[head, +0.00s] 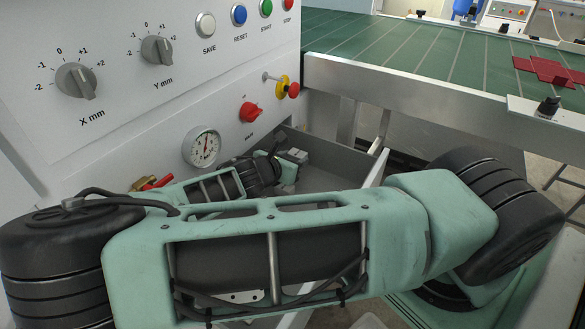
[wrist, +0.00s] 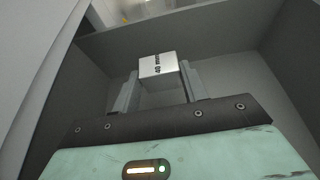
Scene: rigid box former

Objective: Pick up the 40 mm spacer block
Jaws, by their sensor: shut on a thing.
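The 40 mm spacer block (wrist: 158,68) is a light grey block with "40 mm" printed in black on its face. In the wrist view it sits between the two fingers of my gripper (wrist: 157,84), which is shut on it. Around it are the dark grey walls of an open tray (wrist: 95,85). In the head view my gripper (head: 292,156) is small, inside the grey tray (head: 335,156) below the control panel. My arm hides much of the tray there, and I cannot make out the block's label in that view.
The machine panel (head: 130,100) with knobs, buttons and a pressure gauge (head: 201,147) rises close on the left. A red knob (head: 250,111) and a yellow-red emergency stop (head: 284,87) project above the tray. A green conveyor bed (head: 400,42) with a metal rail lies behind, with red pieces (head: 548,70) on it.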

